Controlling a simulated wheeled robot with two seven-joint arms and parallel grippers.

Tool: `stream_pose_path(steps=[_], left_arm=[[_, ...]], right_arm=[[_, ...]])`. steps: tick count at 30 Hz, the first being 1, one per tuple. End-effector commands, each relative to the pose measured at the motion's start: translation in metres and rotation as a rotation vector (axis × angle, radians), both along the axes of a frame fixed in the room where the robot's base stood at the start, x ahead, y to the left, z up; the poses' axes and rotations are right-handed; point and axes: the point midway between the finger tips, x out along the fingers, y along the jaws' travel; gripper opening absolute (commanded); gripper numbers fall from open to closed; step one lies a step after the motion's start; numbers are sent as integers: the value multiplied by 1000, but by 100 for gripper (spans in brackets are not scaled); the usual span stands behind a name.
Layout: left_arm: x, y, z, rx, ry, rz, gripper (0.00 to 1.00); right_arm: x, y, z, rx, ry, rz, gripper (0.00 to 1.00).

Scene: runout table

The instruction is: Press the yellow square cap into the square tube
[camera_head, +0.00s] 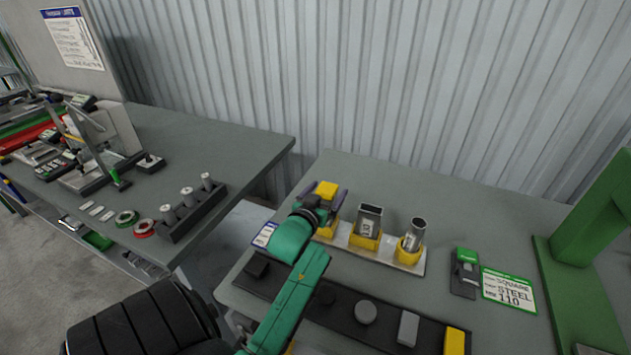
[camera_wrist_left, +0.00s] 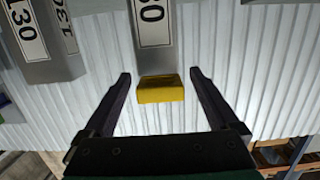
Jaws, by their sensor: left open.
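A yellow square cap (camera_head: 327,188) is at the top end of the left-hand tube on the rack in the head view. In the left wrist view the cap (camera_wrist_left: 160,89) meets the end of a grey labelled tube (camera_wrist_left: 152,32); I cannot tell how deep it sits. My left gripper (camera_head: 325,196) is open, its fingers on either side of the cap with gaps visible in the left wrist view (camera_wrist_left: 160,95). My arm hides most of this tube in the head view. My right gripper is not in view.
A rectangular tube (camera_head: 369,219) and a round tube (camera_head: 415,234) stand in yellow holders to the right. A dark strip (camera_head: 340,305) with several caps lies in front. A green-cased device (camera_head: 465,272), a card reading square steel (camera_head: 509,290) and a green frame (camera_head: 590,225) are at right.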

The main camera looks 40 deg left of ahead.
Motion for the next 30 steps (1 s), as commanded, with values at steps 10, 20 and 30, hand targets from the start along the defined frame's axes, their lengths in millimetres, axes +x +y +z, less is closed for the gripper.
stream_pose_path(steps=[10,20,30], left_arm=[[-84,-29,8,-2,4,1,94],[-104,-36,16,-1,2,0,94],[-96,-39,22,26,-22,-31,33]], right_arm=[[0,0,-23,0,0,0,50],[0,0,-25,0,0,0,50],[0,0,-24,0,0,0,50]])
